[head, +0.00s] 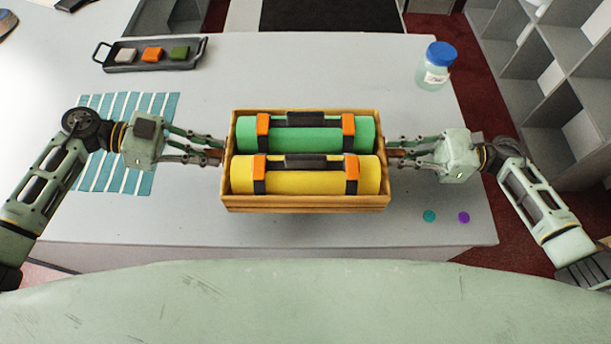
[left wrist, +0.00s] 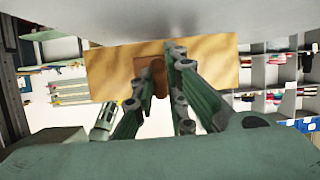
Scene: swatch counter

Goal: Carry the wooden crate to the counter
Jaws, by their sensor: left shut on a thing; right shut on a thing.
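The wooden crate (head: 305,204) is in the middle of the head view, over the front part of the counter (head: 330,68). It holds a green roll (head: 300,138) and a yellow roll (head: 300,177), each with orange and black straps. My left gripper (head: 222,150) is shut on the crate's left end. My right gripper (head: 390,152) is shut on its right end. In the left wrist view the left fingers meet at the crate's end wall (left wrist: 205,72). The crate looks level; I cannot tell whether its underside touches the counter.
A dark tray (head: 188,63) with three small blocks sits at the back left. A striped teal mat (head: 135,180) lies under my left arm. A blue-lidded jar (head: 436,65) stands at the back right. Teal (head: 429,216) and purple (head: 463,217) discs lie front right. The counter behind the crate is clear.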

